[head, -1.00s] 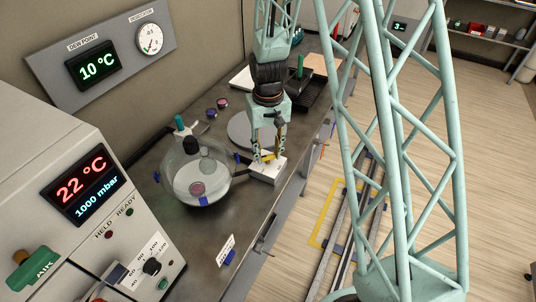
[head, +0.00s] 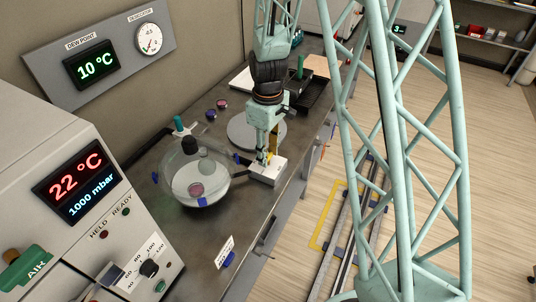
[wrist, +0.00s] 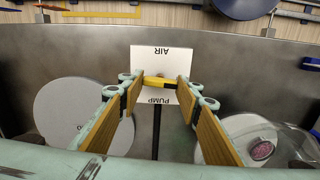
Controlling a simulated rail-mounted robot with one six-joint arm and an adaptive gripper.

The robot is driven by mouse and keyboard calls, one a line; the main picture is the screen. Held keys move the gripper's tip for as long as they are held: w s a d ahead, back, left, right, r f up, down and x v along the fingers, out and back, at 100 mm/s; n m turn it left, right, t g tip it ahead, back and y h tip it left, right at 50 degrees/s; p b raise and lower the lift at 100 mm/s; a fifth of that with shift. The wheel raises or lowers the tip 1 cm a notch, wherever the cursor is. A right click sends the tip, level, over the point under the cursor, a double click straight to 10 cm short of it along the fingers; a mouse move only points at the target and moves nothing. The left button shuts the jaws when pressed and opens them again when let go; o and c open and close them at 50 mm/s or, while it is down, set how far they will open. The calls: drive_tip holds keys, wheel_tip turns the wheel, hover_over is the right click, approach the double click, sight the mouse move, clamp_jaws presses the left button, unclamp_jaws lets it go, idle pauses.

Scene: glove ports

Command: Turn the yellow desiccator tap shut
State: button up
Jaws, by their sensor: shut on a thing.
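The yellow tap handle (wrist: 158,82) sits on a white block (wrist: 148,60) marked AIR and PUMP. In the wrist view the handle lies left to right, across the line between the two labels. My gripper (wrist: 157,86) is shut on the handle, one finger at each end. In the head view my gripper (head: 264,158) points down over the white block (head: 266,175), and its fingers nearly line up, hiding most of the tap. The glass desiccator (head: 183,178) stands left of the block; its lower right part shows in the wrist view (wrist: 240,132).
A dark tube (wrist: 156,130) runs from the block's PUMP side. A grey round plate (wrist: 78,108) lies beside the block. A console (head: 55,200) stands at the front left. A wall panel holds a round desiccator gauge (head: 148,38). The bench front (head: 215,240) has bare room.

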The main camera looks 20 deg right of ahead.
drive_tip(key=shift+n, duration=0.4)
drive_tip(key=o, duration=0.8)
drive_tip(key=shift+o, duration=0.2)
drive_tip(key=shift+r, duration=0.2)
wheel_tip(320, 180, up, 12)
drive_tip(key=shift+f, duration=0.15)
idle(0.6)
idle(0.5)
